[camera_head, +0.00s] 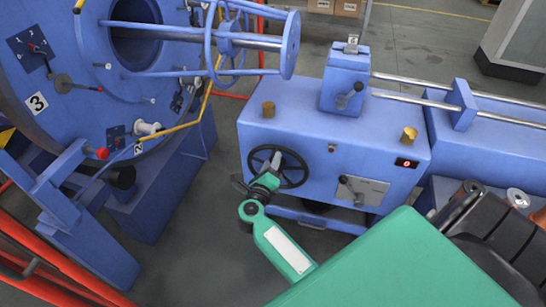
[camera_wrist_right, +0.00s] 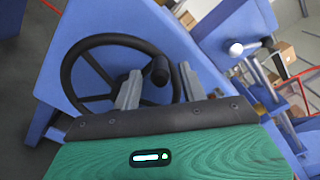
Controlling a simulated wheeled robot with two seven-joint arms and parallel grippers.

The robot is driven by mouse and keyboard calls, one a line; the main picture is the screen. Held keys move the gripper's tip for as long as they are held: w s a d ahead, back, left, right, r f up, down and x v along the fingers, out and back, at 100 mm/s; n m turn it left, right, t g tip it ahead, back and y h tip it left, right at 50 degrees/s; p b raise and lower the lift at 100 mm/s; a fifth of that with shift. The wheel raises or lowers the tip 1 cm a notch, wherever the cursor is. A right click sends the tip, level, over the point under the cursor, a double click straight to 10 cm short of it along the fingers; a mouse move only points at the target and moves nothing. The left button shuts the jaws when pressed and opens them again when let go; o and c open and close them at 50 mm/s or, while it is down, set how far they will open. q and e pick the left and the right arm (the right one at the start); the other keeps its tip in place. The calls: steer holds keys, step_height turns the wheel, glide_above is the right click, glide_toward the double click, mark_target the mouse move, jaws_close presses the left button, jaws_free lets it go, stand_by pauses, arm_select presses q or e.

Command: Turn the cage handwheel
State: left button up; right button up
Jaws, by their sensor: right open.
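The black cage handwheel (camera_head: 304,178) is on the front of the blue machine housing (camera_head: 330,125). Its rim, spokes and dark knob (camera_wrist_right: 160,68) show in the right wrist view. My right gripper (camera_head: 272,166) is in front of the wheel and covers part of its hub and lower left side in the head view. In the wrist view its two grey fingers are apart, with the knob appearing between their tips. I cannot tell whether either finger touches it. My left gripper is out of view.
The large blue drum (camera_head: 80,65) with levers and a yellow bar stands at left. Red rails (camera_head: 60,265) cross the lower left. Grey floor lies between drum and housing.

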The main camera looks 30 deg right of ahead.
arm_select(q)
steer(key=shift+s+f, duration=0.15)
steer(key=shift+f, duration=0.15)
arm_select(e)
steer(key=shift+x, duration=1.3)
jaws_close()
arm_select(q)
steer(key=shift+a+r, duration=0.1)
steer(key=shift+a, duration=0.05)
